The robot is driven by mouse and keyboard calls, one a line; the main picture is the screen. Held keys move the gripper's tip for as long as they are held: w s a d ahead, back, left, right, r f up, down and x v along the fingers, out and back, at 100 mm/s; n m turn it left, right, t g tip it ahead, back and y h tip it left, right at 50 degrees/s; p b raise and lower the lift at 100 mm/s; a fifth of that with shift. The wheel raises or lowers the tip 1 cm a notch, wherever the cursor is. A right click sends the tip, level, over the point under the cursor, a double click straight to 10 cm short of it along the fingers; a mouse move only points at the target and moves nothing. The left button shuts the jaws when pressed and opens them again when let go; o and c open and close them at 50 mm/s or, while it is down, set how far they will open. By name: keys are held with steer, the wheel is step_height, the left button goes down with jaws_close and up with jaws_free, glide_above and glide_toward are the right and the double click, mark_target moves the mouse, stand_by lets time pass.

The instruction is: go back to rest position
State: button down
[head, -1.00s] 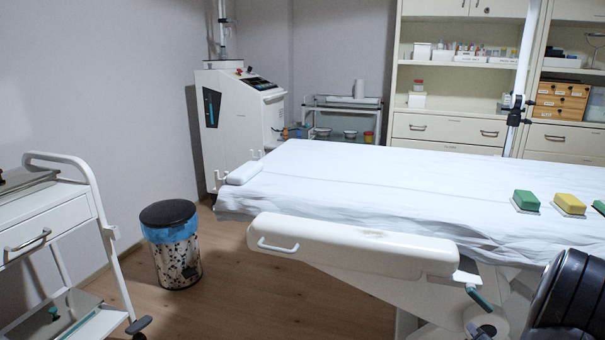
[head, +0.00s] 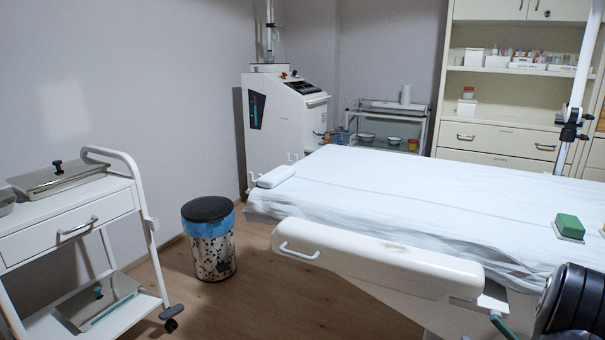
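My gripper is not in view. A black rounded part of my own arm (head: 572,305) shows at the lower right corner, in front of the couch. The motorised couch (head: 400,200) is covered with a white sheet and fills the middle and right. Its white side rail (head: 375,258) with a small handle faces me. A green block (head: 569,227) lies on the sheet near the right edge. A second block is cut off by the frame edge beside it.
A white trolley (head: 75,230) with metal trays stands at the left. A speckled bin (head: 211,255) stands between trolley and couch. A white machine (head: 285,125), a small cart (head: 385,115) and a shelf cabinet (head: 495,138) line the back. Wooden floor (head: 270,305) is free around the bin.

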steer(key=shift+v, duration=1.55)
